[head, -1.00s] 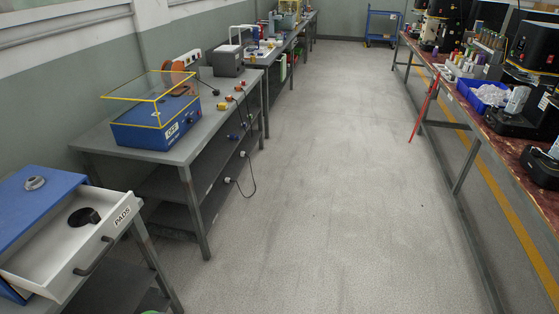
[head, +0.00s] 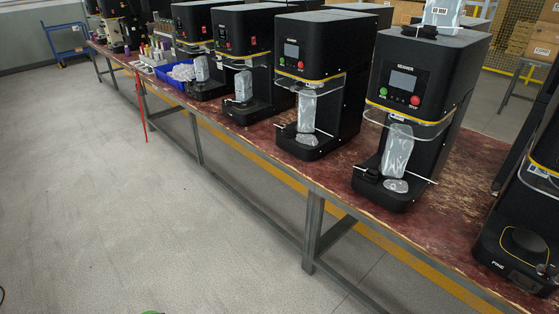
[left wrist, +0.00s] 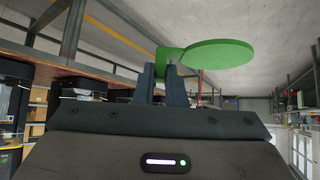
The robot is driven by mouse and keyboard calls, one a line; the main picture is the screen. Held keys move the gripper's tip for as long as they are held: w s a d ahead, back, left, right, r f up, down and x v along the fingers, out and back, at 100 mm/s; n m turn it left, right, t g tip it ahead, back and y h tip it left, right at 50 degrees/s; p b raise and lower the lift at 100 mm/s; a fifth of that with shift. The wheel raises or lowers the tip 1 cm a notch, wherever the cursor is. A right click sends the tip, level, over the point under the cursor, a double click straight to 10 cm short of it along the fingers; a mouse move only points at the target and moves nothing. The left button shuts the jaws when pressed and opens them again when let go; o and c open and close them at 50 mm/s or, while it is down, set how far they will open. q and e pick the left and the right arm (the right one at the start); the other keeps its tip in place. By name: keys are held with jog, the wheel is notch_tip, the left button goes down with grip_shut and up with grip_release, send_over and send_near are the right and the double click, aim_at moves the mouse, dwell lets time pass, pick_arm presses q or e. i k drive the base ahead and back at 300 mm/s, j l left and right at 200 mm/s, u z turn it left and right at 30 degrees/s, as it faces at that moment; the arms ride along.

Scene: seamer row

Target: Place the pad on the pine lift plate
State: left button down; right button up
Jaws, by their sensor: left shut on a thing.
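The pad is a flat green disc (left wrist: 218,53) with a short tab, seen in the left wrist view. My left gripper (left wrist: 161,70) is shut on the tab, and the disc sticks out to the right of the fingers. In the head view only a sliver of green (head: 152,312) shows at the bottom edge, probably the pad. The black machine marked PINE (head: 497,265) stands at the far right of the head view, partly cut off. Its lift plate (head: 525,241) is a dark round plate with a yellow rim, with nothing visible on it. My right gripper is not in view.
A row of black seamers (head: 415,100) stands along the worn red bench (head: 325,182), several with clear bags or cups on their plates. A blue bin (head: 172,76) stands farther along. Grey bench legs (head: 313,230) edge the clear floor (head: 110,190).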

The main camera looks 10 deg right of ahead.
aim_at(530, 240)
jog(key=l+z, duration=0.8)
jog(key=i+l+z, duration=0.1)
jog(key=z, duration=0.3)
jog(key=i+l+z, duration=0.2)
jog(key=l+z, duration=0.2)
jog(key=i+l, duration=0.25)
jog(key=l, duration=0.15)
jog(key=i+l+z, duration=0.15)
jog(key=l, duration=0.25)
jog(key=i, duration=0.1)
